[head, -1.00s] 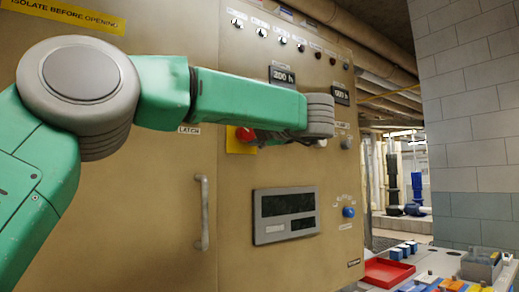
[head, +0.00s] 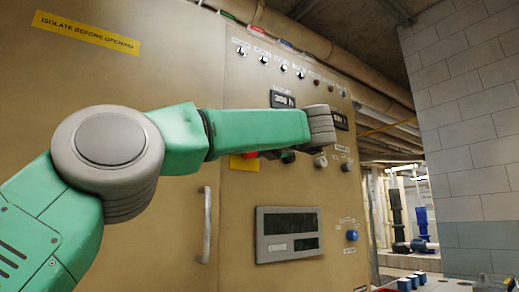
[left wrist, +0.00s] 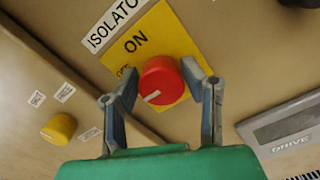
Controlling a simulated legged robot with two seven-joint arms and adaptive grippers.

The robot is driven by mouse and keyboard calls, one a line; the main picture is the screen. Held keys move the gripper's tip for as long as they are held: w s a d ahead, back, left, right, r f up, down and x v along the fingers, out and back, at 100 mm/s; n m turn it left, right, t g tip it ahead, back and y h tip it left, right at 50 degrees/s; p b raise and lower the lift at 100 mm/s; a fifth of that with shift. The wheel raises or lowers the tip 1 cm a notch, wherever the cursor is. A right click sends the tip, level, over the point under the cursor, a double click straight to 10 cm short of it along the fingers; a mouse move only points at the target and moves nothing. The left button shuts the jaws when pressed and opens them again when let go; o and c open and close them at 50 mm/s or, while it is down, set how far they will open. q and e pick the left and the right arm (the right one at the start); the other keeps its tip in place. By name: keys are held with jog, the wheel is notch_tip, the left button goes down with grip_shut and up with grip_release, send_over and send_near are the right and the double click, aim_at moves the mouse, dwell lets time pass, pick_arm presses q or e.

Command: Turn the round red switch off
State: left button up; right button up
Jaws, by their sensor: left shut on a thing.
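The round red switch (left wrist: 160,82) is mounted on a yellow plate (left wrist: 172,38) marked "ON", under a white label that reads "ISOLATO" before it is cut off. A second word on the plate, by the left finger, is mostly hidden. A white line shows on the knob's lower left. My left gripper (left wrist: 160,72) has one finger on each side of the knob and is shut on it. In the head view the red switch (head: 249,155) and yellow plate (head: 243,164) are mostly hidden behind my left arm. My right gripper is in neither view.
The tan cabinet (head: 170,150) has a vertical door handle (head: 206,225), a grey display panel (head: 288,234) and a blue knob (head: 352,235). A yellow knob (left wrist: 59,129) is left of the switch. A tiled wall (head: 465,130) stands at the right.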

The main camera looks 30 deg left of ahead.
pick_arm(q)
jog(key=shift+w+a+f, duration=0.1)
jog(key=shift+a+f, duration=0.2)
jog(key=shift+f, duration=0.15)
jog(key=o, duration=1.2)
jog(key=shift+a, duration=0.2)
jog(key=shift+c, duration=0.2)
jog(key=shift+w+a+f, duration=0.1)
jog(key=shift+w+a, duration=0.05)
jog(key=shift+a, duration=0.25)
jog(key=shift+d+r, duration=0.15)
jog(key=shift+r, duration=0.05)
jog(key=shift+v, duration=0.8)
jog(key=v, duration=1.1)
